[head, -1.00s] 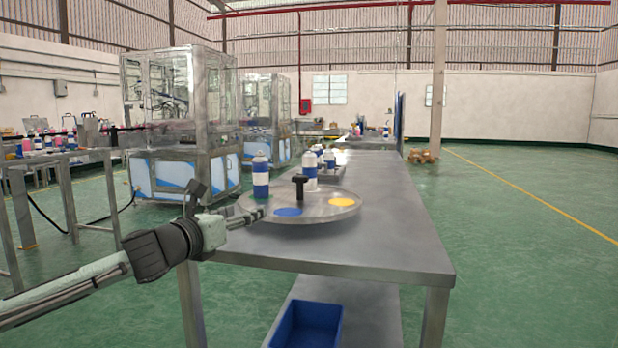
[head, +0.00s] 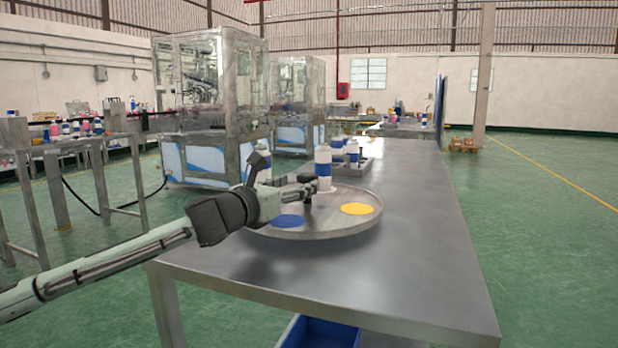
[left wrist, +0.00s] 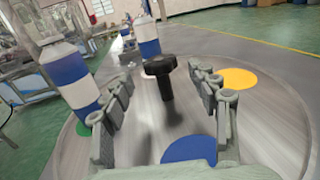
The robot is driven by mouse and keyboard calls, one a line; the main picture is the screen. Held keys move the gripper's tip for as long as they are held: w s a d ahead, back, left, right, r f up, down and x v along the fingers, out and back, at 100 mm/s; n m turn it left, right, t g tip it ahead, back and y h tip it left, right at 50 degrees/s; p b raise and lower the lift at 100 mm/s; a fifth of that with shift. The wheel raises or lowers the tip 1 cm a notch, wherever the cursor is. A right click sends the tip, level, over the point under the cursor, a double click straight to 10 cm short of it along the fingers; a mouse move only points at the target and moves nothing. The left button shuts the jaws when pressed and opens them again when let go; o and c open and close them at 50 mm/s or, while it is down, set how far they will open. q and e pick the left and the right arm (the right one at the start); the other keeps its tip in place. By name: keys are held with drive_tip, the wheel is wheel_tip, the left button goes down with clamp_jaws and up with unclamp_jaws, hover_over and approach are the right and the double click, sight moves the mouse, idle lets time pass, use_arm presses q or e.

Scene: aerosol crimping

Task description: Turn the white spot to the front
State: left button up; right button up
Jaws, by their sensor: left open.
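The round grey turntable (head: 330,230) lies on the metal table, with a blue spot (head: 287,221) at its front and a yellow spot (head: 357,208) on the right. A black T-shaped handle (left wrist: 160,66) stands at the turntable's middle. My left gripper (head: 308,187) is above the turntable at the handle, largely covering it in the head view. In the left wrist view its open fingers (left wrist: 164,84) lie on either side of the handle. My right gripper is not in view.
A blue-and-white bottle (left wrist: 67,70) stands close to my left finger. Another bottle (head: 323,168) stands behind the handle. More bottles (head: 352,153) stand further back. The table's right side (head: 430,240) is clear. A blue bin (head: 318,332) is below.

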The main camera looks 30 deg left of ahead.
sight(302, 182)
use_arm(q)
drive_tip(key=w, duration=0.2)
drive_tip(key=w+p, duration=0.1)
drive_tip(key=w, duration=0.1)
drive_tip(key=shift+a+r, duration=0.15)
drive_tip(key=shift+w, duration=0.8)
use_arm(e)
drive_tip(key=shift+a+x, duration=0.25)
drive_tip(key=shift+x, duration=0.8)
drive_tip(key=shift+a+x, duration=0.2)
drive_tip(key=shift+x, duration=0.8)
use_arm(q)
drive_tip(key=shift+f, duration=0.2)
clamp_jaws()
